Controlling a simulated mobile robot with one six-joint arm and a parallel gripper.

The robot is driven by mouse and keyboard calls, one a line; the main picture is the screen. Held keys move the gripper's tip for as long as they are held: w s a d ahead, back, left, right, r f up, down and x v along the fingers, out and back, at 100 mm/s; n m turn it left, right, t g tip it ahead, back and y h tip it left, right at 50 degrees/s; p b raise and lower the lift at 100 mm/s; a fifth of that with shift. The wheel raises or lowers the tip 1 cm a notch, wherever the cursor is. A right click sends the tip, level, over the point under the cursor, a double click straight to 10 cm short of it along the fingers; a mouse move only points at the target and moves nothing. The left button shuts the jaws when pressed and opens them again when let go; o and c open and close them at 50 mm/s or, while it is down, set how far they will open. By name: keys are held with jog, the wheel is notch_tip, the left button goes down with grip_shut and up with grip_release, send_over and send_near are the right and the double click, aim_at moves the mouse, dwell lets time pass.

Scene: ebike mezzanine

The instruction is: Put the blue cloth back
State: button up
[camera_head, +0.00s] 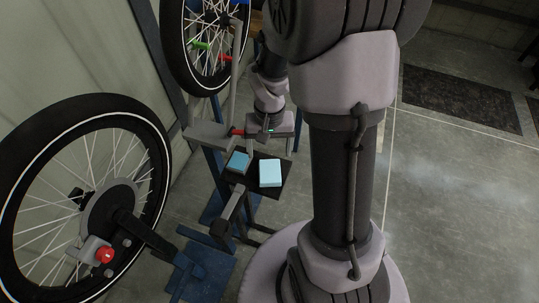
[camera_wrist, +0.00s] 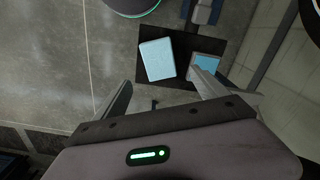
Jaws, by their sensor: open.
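Two blue items lie side by side on a small black tray (camera_head: 261,193). One is a flat mid-blue square (camera_head: 238,162), which looks like the folded blue cloth. The other is a larger, paler blue block (camera_head: 270,173); I cannot tell its material. In the wrist view the pale block (camera_wrist: 157,59) lies ahead between my fingers, and the mid-blue square (camera_wrist: 207,62) is partly covered by my right-hand finger. My gripper (camera_wrist: 161,78) is open and empty, above the tray's edge and apart from both items.
A bicycle wheel (camera_head: 83,200) on a stand with a red knob (camera_head: 105,255) is at the left. Another wheel (camera_head: 205,45) stands behind. A blue stand base (camera_head: 200,268) is on the floor in front. Open concrete floor with a dark mat (camera_head: 462,100) is at the right.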

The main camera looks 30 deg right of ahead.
jog(key=s+a+r+t, duration=0.1)
jog(key=a+r, duration=0.2)
jog(key=r, duration=0.4)
jog(key=s+a+r+t, duration=0.1)
jog(key=a+r+t, duration=0.15)
jog(key=r, duration=0.45)
jog(key=s+a+r+n+t+y, duration=0.1)
jog(key=s+a+r+t+y, duration=0.1)
jog(key=s+a+r, duration=0.6)
jog(key=shift+s+a+r+n+p, duration=0.3)
jog(key=shift+s+a, duration=0.3)
jog(key=shift+s, duration=0.15)
jog(key=shift+f, duration=0.1)
